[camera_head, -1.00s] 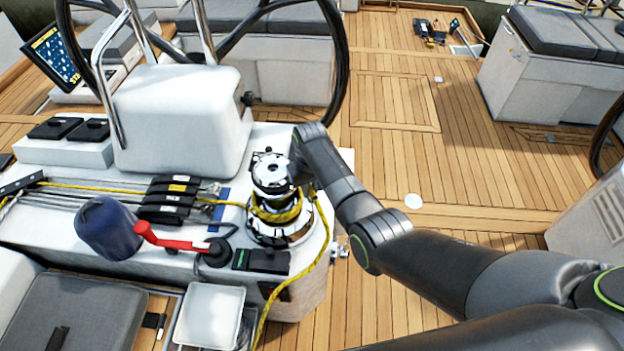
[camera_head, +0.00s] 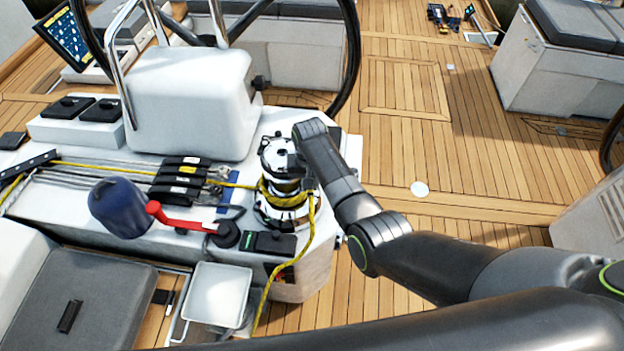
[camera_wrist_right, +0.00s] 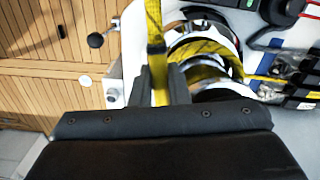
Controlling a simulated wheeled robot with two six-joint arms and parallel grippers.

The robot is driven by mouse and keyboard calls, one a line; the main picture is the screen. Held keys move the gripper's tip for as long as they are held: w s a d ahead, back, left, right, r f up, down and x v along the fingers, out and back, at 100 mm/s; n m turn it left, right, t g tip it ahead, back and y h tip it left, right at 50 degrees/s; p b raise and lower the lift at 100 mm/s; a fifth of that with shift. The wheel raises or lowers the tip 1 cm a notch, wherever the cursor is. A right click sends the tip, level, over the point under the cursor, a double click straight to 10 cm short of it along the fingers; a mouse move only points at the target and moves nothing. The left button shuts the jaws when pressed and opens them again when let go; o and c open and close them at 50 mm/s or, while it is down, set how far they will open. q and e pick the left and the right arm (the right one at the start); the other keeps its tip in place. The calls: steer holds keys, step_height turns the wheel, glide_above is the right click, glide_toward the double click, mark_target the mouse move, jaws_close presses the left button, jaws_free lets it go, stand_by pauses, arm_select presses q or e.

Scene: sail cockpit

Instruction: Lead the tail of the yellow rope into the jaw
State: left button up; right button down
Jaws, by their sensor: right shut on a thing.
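The winch (camera_head: 280,150) stands at the right end of the white console, its silver top partly hidden by my wrist. The yellow rope (camera_head: 284,198) is wound around its drum. The rope tail (camera_head: 268,291) hangs from beside the drum down the console front. My right gripper (camera_head: 308,184) is at the winch's right side. In the right wrist view the gripper (camera_wrist_right: 160,88) is shut on the yellow rope, and the winch (camera_wrist_right: 232,30) with its wraps lies just beside it. I cannot make out the jaw clearly or see rope in it. My left gripper is out of view.
A red-handled lever (camera_head: 180,219), a blue cover (camera_head: 119,208) and black rope clutches (camera_head: 178,180) are left of the winch. A white tray (camera_head: 217,294) lies below in front. A steering wheel (camera_head: 350,60) rises behind.

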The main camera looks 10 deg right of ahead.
steer(key=shift+s+a+m, duration=0.3)
steer(key=shift+a+m, duration=0.25)
steer(key=shift+m, duration=0.05)
steer(key=shift+s+a+m, duration=0.25)
steer(key=shift+a+m, duration=0.25)
steer(key=shift+m, duration=0.1)
steer(key=c, duration=0.8)
jaws_free()
steer(key=shift+c, duration=0.2)
steer(key=shift+r, duration=0.1)
step_height(320, 180, up, 9)
